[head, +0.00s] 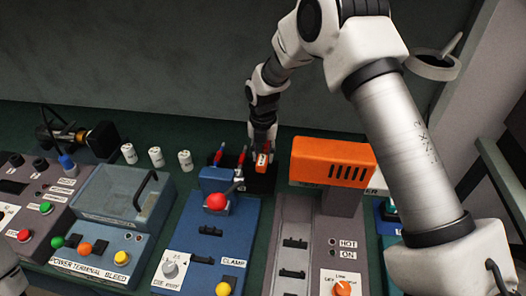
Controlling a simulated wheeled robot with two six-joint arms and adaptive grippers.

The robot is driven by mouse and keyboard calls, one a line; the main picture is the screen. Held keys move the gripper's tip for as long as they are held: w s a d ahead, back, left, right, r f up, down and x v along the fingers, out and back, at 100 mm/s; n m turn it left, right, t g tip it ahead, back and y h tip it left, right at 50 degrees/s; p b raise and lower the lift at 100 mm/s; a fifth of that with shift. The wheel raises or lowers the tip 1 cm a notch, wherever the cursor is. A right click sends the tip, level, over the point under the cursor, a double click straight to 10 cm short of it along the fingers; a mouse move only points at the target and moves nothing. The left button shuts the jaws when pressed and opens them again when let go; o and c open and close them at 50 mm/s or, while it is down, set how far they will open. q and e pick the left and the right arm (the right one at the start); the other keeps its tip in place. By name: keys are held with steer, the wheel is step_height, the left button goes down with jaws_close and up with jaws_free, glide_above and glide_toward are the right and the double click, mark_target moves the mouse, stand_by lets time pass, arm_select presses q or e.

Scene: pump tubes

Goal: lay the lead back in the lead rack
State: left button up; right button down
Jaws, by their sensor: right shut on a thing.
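My right gripper (262,144) reaches down from the top right to the dark lead rack (262,183) at the back middle. It is shut on a small orange-red piece with a pale mark (262,160), which I take to be the lead; its lower end is hard to make out. I cannot tell whether it touches the rack. My left gripper is out of view.
The blue clamp station (205,245) with its red knob (216,202) stands in front of the rack. The orange heater head (332,161) is close on the right. Several white cylinders (156,157) and a power terminal box (110,190) stand left.

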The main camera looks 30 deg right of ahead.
steer(key=shift+s+f+b, duration=0.1)
steer(key=shift+f+b, duration=0.3)
steer(key=shift+f, duration=0.25)
steer(key=shift+f+b, duration=1.25)
steer(key=shift+f, duration=1.8)
steer(key=c, duration=0.8)
jaws_free()
steer(key=shift+o, duration=0.2)
step_height(320, 180, up, 12)
steer(key=shift+r, duration=0.1)
